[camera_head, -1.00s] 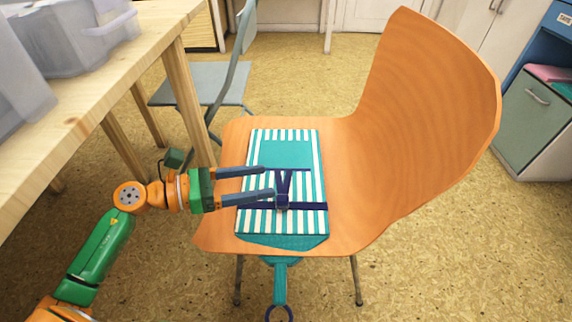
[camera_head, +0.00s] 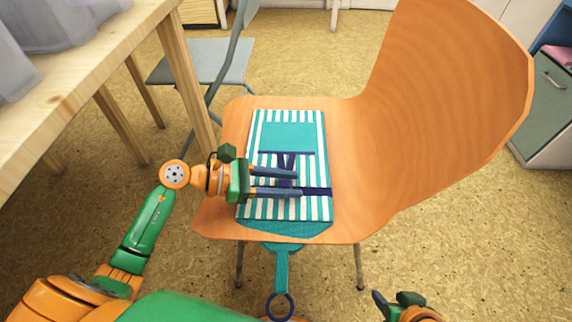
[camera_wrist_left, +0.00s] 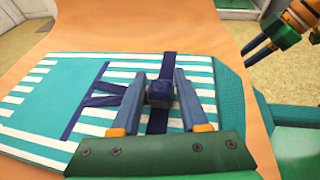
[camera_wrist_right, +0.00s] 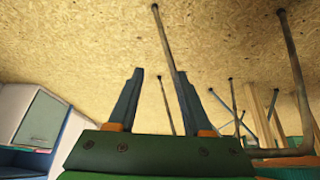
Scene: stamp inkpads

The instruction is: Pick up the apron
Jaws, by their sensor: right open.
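The apron (camera_head: 265,210) lies folded on the seat of the orange chair, with teal and white stripes, a teal pocket and dark blue straps. Its teal strap with a ring hangs over the front edge. My left gripper (camera_head: 296,184) is low over the apron. In the left wrist view, a dark blue knot of the straps (camera_wrist_left: 160,93) sits between its fingertips (camera_wrist_left: 160,76) and nearly fills the gap. I cannot tell whether the fingers press on it. My right gripper (camera_wrist_right: 159,72) is open and empty, away from the apron; part of it shows at the head view's bottom edge.
The orange chair (camera_head: 440,110) has a tall backrest to the right of the apron. A grey chair (camera_head: 200,72) is behind. Open floor lies in front and to the right.

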